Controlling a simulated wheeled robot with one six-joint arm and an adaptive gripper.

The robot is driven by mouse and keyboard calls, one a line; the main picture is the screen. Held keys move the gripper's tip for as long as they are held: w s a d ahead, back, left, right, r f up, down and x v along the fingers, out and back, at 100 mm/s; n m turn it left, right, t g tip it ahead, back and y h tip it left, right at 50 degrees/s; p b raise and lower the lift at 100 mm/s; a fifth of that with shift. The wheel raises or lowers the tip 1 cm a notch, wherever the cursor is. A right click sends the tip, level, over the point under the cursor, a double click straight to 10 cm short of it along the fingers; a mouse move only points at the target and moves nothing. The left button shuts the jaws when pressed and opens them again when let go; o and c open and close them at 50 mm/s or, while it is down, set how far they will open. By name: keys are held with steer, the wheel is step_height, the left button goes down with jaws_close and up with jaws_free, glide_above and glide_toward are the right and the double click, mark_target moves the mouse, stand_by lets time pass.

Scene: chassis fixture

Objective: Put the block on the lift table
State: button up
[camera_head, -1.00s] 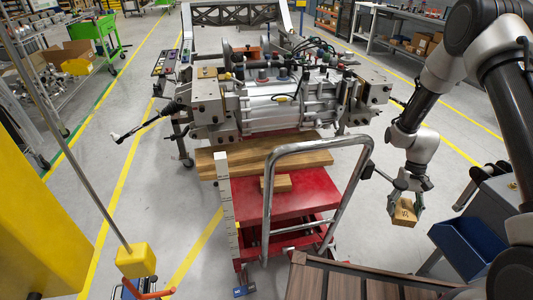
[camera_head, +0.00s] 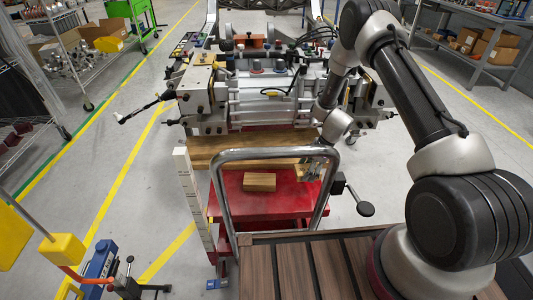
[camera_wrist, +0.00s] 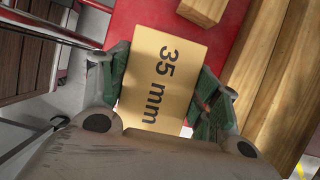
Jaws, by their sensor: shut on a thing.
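My gripper (camera_wrist: 165,88) is shut on a tan block marked "35 mm" (camera_wrist: 158,85), its green finger pads on either side. In the head view my gripper (camera_head: 316,166) is over the right part of the red lift table (camera_head: 285,203), beside the cart's handle; the held block is hard to make out there. The lift table's red top also shows below the block in the wrist view (camera_wrist: 130,14). Another wooden block (camera_head: 259,181) lies on the table, left of my gripper; part of it shows at the top of the wrist view (camera_wrist: 203,9).
A long wooden beam (camera_head: 225,147) lies along the table's far side, before the metal chassis fixture (camera_head: 265,105). The bent handle (camera_head: 222,205) stands at the near side. A white scale post (camera_head: 193,205) stands at the left. Bare red top lies around the loose block.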

glide_above(301, 191)
steer(key=d, duration=0.1)
steer(key=shift+m, duration=0.3)
step_height(301, 191, down, 6)
steer(key=shift+r, duration=0.15)
steer(key=shift+d+f, duration=0.1)
steer(key=shift+f, duration=2.1)
steer(key=o, duration=1.1)
steer(key=shift+f, duration=0.1)
